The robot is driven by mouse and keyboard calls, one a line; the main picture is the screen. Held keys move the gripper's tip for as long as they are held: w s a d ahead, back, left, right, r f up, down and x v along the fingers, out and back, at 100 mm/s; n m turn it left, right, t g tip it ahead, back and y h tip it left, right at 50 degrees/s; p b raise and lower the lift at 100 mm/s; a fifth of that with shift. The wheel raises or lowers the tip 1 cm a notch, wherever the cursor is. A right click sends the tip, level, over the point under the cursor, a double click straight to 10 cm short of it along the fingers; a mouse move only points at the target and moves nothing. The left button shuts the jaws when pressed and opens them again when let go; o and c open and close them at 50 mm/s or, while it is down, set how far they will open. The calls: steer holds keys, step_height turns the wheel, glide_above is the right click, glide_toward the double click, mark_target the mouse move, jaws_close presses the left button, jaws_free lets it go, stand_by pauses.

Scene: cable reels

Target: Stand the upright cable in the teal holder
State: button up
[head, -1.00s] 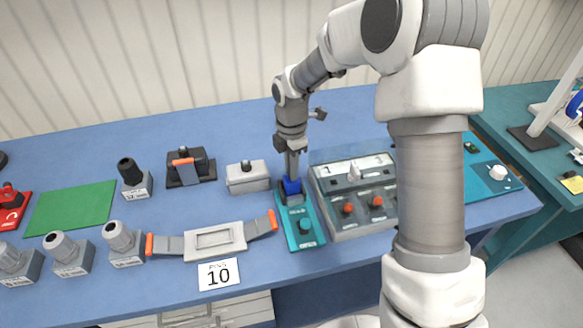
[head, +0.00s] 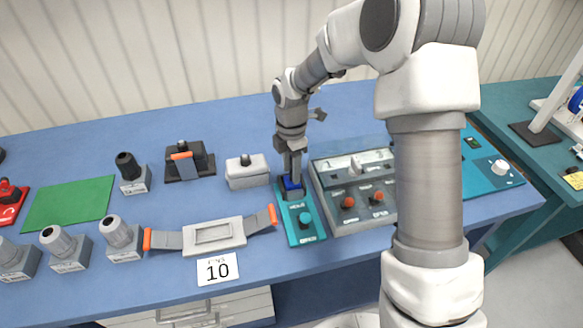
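The teal holder (head: 306,238) lies on the blue bench near the middle, with a round teal knob on its front part and a grey socket at its back end. A blue piece (head: 291,184), which I take for the upright cable's end, stands upright in or on that socket; how deep it sits is hard to tell. My gripper (head: 292,174) points straight down over it, its fingers close together and reaching down to the blue piece. It appears shut on it; the fingertips are small and partly hidden.
A grey control box (head: 352,196) with red knobs stands close to the right of the holder. A grey box (head: 246,172) stands to its left. A grey tray with orange-tipped arms (head: 214,236) reaches near its left side. A green mat (head: 68,204) lies farther left.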

stand_by(0.3)
step_height(320, 180, up, 17)
steer(key=shift+r+p, duration=0.2)
steer(key=shift+p, duration=0.1)
stand_by(0.3)
steer(key=s+d+r+m+t, duration=0.1)
steer(key=s+d+r+m, duration=0.25)
steer(key=s+m, duration=0.25)
steer(key=s+d+r+m+t, duration=0.25)
steer(key=s+r+m, duration=0.2)
steer(key=s, duration=0.25)
steer(key=s+d+f+m+t, duration=0.2)
steer(key=s+d+m, duration=0.3)
steer(key=s+m, duration=0.7)
steer(key=shift+d+m, duration=0.15)
steer(key=shift+m, duration=0.2)
